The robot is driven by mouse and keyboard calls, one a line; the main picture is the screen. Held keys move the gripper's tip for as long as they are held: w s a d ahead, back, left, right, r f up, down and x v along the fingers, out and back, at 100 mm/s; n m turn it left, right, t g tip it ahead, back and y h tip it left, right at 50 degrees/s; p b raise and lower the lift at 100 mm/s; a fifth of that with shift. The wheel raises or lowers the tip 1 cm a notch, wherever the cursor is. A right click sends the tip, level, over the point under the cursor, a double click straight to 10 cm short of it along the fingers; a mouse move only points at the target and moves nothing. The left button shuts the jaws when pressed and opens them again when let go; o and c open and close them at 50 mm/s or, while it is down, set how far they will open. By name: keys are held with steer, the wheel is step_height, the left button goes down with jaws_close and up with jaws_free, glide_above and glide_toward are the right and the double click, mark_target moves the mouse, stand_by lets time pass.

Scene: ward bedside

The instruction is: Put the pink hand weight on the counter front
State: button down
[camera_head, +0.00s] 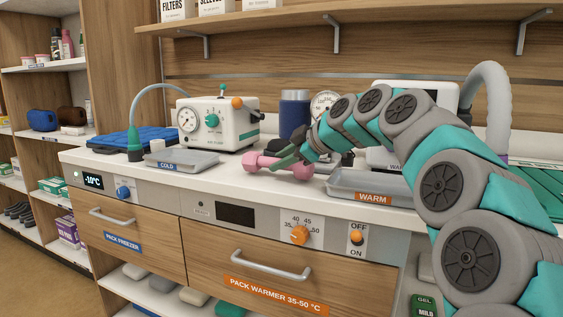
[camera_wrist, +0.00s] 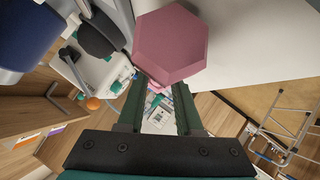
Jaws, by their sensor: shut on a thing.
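The pink hand weight (camera_head: 262,162) is at the front part of the white counter (camera_head: 225,184), between the COLD tray and the WARM tray. It lies roughly level, low over the counter top; I cannot tell whether it touches. My gripper (camera_head: 288,160) reaches in from the right and is shut on the weight's handle. In the wrist view, one hexagonal pink end of the weight (camera_wrist: 178,46) shows large just beyond the fingers of my gripper (camera_wrist: 158,92), which hide most of the handle.
The COLD tray (camera_head: 205,162) is left and the WARM tray (camera_head: 345,196) is right of the weight. Behind stand a white pump unit (camera_head: 238,136) and a blue canister (camera_head: 295,112). A blue pad (camera_head: 128,137) lies far left. Bare counter shows left of the weight.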

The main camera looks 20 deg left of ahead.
steer(key=shift+f, duration=0.3)
steer(key=c, duration=0.6)
jaws_free()
steer(key=shift+f, duration=0.15)
steer(key=b+v, duration=0.1)
steer(key=v, duration=1.1)
steer(key=shift+b, duration=0.4)
